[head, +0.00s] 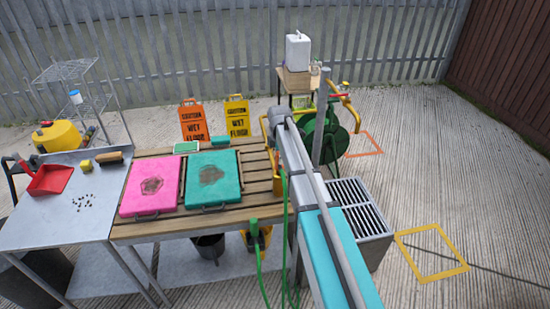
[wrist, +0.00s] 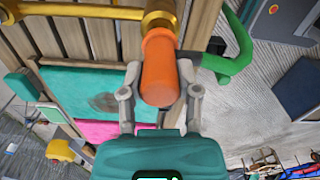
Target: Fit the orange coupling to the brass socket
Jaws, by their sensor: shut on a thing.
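The orange coupling (wrist: 159,72) is between the two fingers of my gripper (wrist: 159,78) in the wrist view, and the gripper is shut on it. The brass socket (wrist: 160,20) is just beyond the coupling's far end, at the top of that view, on a gold pipe (wrist: 95,11). The coupling's end overlaps the socket in the picture; I cannot tell whether they touch or are joined. A green hose (wrist: 233,62) curves away right of the coupling. In the head view my arm hides the coupling and most of the gripper.
A slatted wooden table (head: 257,168) holds a pink board (head: 135,200) and a teal board (head: 225,190). A green hose (head: 286,220) hangs beside my arm. A green reel (head: 330,147) and grey grated box (head: 370,245) stand nearby. Open concrete lies right.

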